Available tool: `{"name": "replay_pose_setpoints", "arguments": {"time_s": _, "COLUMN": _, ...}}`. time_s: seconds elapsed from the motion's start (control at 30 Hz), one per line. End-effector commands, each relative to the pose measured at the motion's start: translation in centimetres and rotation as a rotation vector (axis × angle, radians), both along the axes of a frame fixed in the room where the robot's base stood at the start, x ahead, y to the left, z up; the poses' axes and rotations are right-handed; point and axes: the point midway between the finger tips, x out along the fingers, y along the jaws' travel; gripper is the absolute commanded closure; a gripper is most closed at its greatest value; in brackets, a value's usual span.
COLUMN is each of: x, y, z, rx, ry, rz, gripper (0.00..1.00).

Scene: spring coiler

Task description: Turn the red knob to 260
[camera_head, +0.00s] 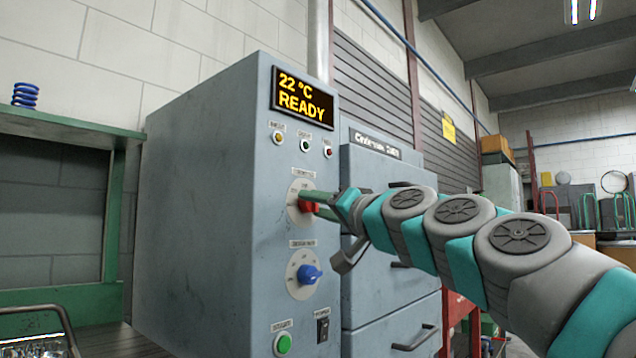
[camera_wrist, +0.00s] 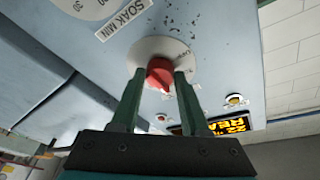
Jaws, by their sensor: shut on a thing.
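The red knob (camera_head: 308,206) sits on a pale round dial plate on the grey cabinet's front panel, partly hidden by my gripper in the head view. In the wrist view the red knob (camera_wrist: 160,74) is between the two green fingertips. My gripper (camera_wrist: 158,80) is shut on it, one finger on each side. In the head view my gripper (camera_head: 318,204) reaches the knob from the right. The dial's number marks are mostly hidden or too small to read. The display (camera_head: 303,97) reads 22 °C READY.
A blue knob (camera_head: 308,273) is below the red one, with a green button (camera_head: 283,344) and a black switch (camera_head: 322,329) lower down. Small lamps are above. A drawer cabinet (camera_head: 385,185) stands right.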

Motion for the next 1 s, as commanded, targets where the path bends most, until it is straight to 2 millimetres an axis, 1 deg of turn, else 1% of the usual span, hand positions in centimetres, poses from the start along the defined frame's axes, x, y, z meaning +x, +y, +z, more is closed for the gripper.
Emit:
{"name": "replay_pose_setpoints", "arguments": {"time_s": 0.03, "x": -0.12, "y": 0.01, "z": 1.07, "rx": 0.024, "ry": 0.035, "rz": 0.001, "gripper": 1.0}}
{"name": "replay_pose_setpoints", "arguments": {"time_s": 0.2, "x": -0.11, "y": 0.01, "z": 1.25, "rx": 0.125, "ry": 0.162, "rz": -0.002, "gripper": 1.0}}
{"name": "replay_pose_setpoints", "arguments": {"time_s": 0.7, "x": 0.03, "y": -0.09, "z": 0.77, "rx": 0.408, "ry": 0.521, "rz": -0.006, "gripper": 1.0}}
{"name": "replay_pose_setpoints", "arguments": {"time_s": 1.0, "x": -0.05, "y": -0.08, "z": 0.83, "rx": 0.527, "ry": 0.671, "rz": -0.003, "gripper": 1.0}}
